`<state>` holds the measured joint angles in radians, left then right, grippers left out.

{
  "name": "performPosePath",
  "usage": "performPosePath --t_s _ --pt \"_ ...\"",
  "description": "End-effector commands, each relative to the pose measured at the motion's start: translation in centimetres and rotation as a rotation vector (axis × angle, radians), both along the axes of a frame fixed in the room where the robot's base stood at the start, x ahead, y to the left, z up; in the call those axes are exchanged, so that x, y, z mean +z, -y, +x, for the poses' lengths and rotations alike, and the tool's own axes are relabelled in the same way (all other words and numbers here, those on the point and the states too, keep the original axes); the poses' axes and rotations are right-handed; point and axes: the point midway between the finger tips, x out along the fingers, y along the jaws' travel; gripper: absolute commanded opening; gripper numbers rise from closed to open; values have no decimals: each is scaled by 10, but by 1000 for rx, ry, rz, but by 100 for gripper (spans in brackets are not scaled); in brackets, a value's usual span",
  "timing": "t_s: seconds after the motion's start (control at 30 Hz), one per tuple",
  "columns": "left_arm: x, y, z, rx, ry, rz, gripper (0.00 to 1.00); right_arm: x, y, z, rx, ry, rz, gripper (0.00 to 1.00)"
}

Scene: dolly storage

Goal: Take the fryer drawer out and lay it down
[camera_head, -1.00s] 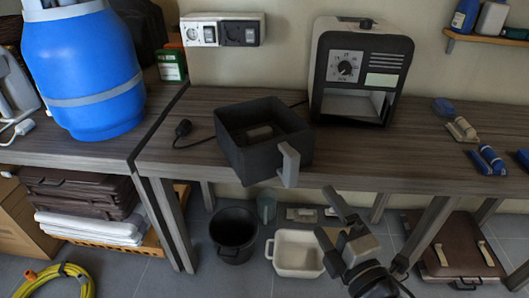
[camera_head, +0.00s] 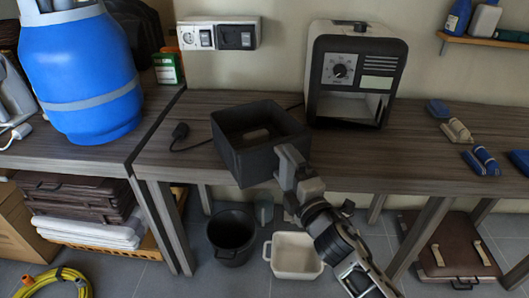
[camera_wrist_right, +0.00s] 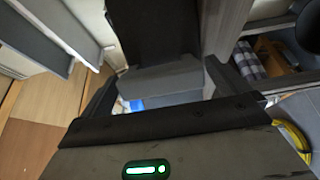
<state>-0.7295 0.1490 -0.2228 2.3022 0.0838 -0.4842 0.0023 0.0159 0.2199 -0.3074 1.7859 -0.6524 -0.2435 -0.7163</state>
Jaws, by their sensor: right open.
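The black fryer drawer (camera_head: 238,160) sits upright on the wooden table, apart from the fryer and to its left. Its grey handle (camera_head: 291,158) points toward me, over the table's front edge. The fryer (camera_head: 352,118) stands at the back with an empty front opening. My right gripper (camera_head: 293,184) is open at the handle. In the right wrist view the handle (camera_wrist_right: 160,78) shows between the open fingers, with the dark drawer wall beyond; I cannot tell whether the fingers touch it. My left gripper is out of view.
A blue gas cylinder (camera_head: 80,80) stands on the left table. Blue and beige small items (camera_head: 458,130) lie at the right. A black bucket (camera_head: 231,235) and a white basin (camera_head: 292,253) are on the floor below. Bare tabletop (camera_head: 400,155) lies right of the drawer.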

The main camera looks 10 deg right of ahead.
Motion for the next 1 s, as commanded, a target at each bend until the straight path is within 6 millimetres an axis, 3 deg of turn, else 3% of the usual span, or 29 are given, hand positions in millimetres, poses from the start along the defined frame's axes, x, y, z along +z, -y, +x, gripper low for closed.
performPosePath --t_s 0.1,0.33,0.6,1.0 --pt "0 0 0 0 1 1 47 0 -2 9 0 0 1 100" --pt "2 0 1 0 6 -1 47 0 -2 9 0 -1 1 100" --pt "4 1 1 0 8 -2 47 6 -2 10 3 12 3 27" --pt "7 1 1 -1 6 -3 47 14 -2 10 3 12 2 27"
